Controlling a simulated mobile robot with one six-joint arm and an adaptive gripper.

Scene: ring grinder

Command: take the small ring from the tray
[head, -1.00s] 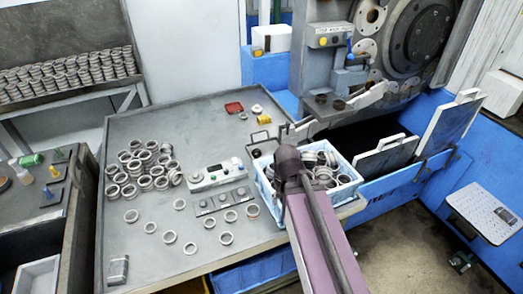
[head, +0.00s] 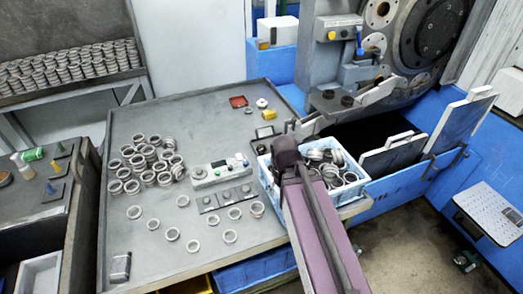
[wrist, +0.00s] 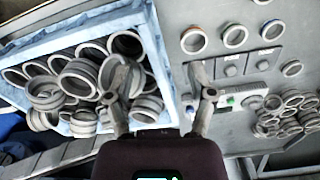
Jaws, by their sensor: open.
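My gripper (wrist: 160,88) is open and empty in the wrist view. Its left finger overlaps rings in the blue crate (wrist: 45,44); its right finger appears over the grey tray-like tabletop (wrist: 275,70). The height above them is unclear. In the head view my arm covers part of the crate (head: 366,187), and the fingers cannot be made out. The rimmed grey top (head: 150,262) bears loose metal rings. A small-looking ring (head: 183,201) lies apart from the heap, and another (head: 153,224) lies nearer the front. Which ring is the small one is unclear.
A heap of rings (head: 148,165) lies left of a control box (head: 216,173). Flat plates (head: 225,197) lie in front of it. The grinder (head: 345,60) stands behind the crate at right.

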